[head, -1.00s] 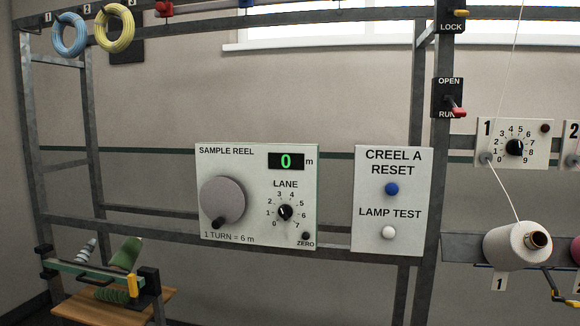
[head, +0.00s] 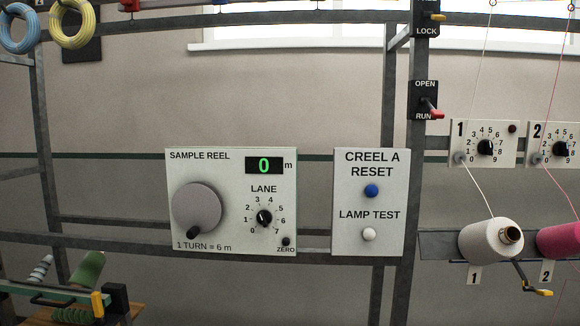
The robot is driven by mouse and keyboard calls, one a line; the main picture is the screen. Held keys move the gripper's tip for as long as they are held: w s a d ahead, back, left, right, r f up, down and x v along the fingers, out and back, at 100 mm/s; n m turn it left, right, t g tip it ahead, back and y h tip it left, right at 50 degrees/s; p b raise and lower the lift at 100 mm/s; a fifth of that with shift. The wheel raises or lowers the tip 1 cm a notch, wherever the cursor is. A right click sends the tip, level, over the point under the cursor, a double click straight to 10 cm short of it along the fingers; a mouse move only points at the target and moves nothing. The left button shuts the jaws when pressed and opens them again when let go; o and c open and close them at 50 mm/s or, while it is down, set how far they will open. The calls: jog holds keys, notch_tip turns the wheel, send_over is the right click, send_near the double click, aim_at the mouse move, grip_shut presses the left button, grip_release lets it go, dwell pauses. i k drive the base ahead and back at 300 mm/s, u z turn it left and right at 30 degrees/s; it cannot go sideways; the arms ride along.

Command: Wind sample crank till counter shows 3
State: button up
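The sample reel panel (head: 225,243) is mounted on the metal frame, left of centre in the head view. Its grey round crank disc (head: 197,205) has a dark handle knob (head: 194,233) at the bottom of the disc. The counter (head: 264,165) at the panel's upper right shows a green 0, marked m. Below it is the lane dial (head: 264,218), numbered 0 to 7, and a small dark zero button (head: 286,241). The panel reads 1 turn = 6 m. My gripper is not in view.
To the right is a panel (head: 345,240) with a blue reset button (head: 371,190) and a white lamp test button (head: 369,234). Thread cones, one white (head: 482,241) and one pink (head: 560,239), stand further right. Frame posts and rails surround the panels.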

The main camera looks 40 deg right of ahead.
aim_at(198, 208)
jog(key=z, duration=0.8)
jog(key=k, duration=1.35)
jog(key=u, duration=0.35)
jog(key=i, duration=0.95)
jog(key=u, duration=1)
jog(key=i, duration=0.65)
jog(key=u, duration=0.3)
